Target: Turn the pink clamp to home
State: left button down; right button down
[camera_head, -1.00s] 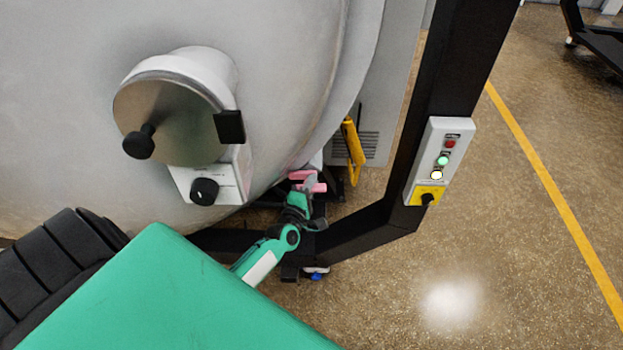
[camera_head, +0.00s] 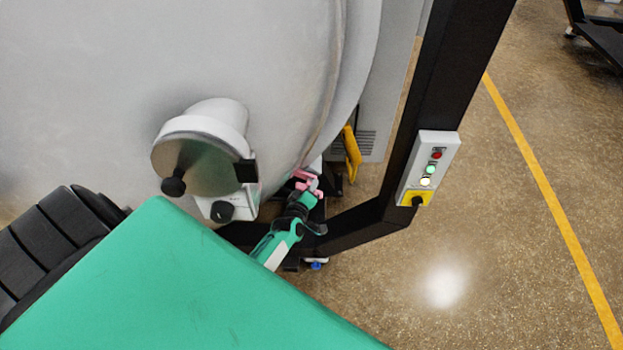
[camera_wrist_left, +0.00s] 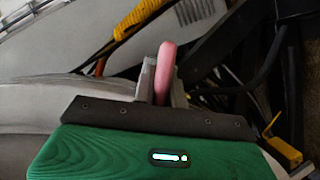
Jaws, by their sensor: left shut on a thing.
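The pink clamp (camera_head: 301,176) sits low at the underside edge of the big grey furnace door, partly hidden by my gripper. My left gripper (camera_head: 312,187) is shut on it. In the left wrist view the clamp's pink bar (camera_wrist_left: 165,72) stands upright between the two grey fingers of my left gripper (camera_wrist_left: 161,84). The rest of the clamp is hidden behind the gripper there. My right gripper is not in view.
A round port with a black knob (camera_head: 173,187) juts from the grey furnace (camera_head: 90,70). A black frame post with a button box (camera_head: 428,168) stands to the right. A yellow handle (camera_head: 351,154) is behind the clamp.

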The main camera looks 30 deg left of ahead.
pick_arm(q)
jog(key=shift+m+p, duration=0.6)
jog(key=shift+p, duration=0.15)
jog(key=shift+f+g, duration=0.1)
jog(key=shift+g, duration=0.2)
jog(key=c, duration=1.4)
grip_release()
jog(key=shift+c, duration=0.2)
jog(key=v, duration=1.4)
jog(key=shift+d+b, duration=0.2)
jog(key=shift+b, duration=0.2)
jog(key=shift+w+f, duration=0.1)
